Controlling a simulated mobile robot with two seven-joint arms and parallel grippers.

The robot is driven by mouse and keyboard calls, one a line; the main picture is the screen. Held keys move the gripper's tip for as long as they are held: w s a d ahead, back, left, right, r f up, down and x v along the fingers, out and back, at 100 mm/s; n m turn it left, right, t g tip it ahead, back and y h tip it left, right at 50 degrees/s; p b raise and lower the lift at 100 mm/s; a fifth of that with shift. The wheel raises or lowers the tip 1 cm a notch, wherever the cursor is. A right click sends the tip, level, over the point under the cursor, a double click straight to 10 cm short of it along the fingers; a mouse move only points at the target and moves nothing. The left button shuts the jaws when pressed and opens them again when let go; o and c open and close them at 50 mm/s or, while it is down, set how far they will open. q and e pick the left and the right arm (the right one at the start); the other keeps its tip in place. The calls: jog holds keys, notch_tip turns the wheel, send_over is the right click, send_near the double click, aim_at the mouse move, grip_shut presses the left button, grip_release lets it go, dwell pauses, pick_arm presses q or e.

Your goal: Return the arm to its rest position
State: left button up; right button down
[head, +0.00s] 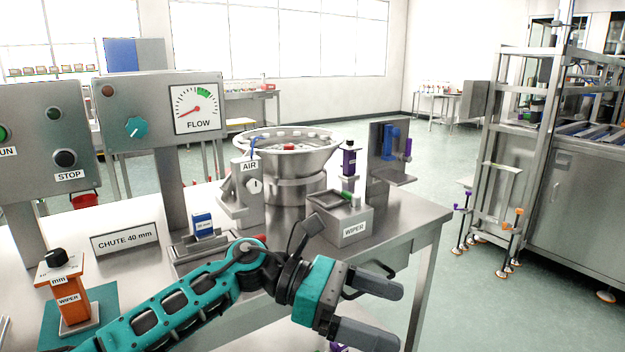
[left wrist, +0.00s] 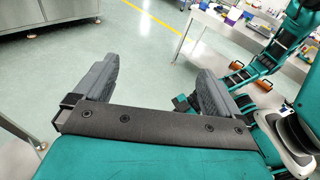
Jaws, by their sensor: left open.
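My left arm comes in from the lower left of the head view, reaching across the front of the steel table (head: 425,222). My left gripper (head: 374,312) is at the table's front right corner, with its two grey fingers apart and nothing between them. In the left wrist view the left gripper (left wrist: 158,85) shows the same open, empty gap with green floor beyond it. Teal arm links of mine show at the right of the left wrist view.
A metal frame (head: 497,150) stands at right.

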pick_arm(q)
jog(key=w+a+f+m+t+y, duration=0.15)
jog(key=a+f+m+t, duration=0.5)
jog(key=m+t, duration=0.7)
jog(key=w+a+f+m+t+y, duration=0.1)
jog(key=a+f+m+t+y, duration=0.2)
jog(key=a+f+m+t, duration=1.05)
jog(key=s+a+f+n+g+y, duration=0.3)
jog(key=s+f+n+g+y, duration=0.1)
jog(key=s, duration=0.3)
jog(key=s+a+f+n+g+y, duration=0.3)
jog(key=s+f+n+g+y, duration=0.1)
jog(key=s+f+g, duration=0.3)
jog(key=shift+s+a+n+y, duration=0.25)
jog(key=shift+s+n+y, duration=0.1)
jog(key=shift+s+n, duration=0.25)
jog(key=shift+w+r, duration=0.1)
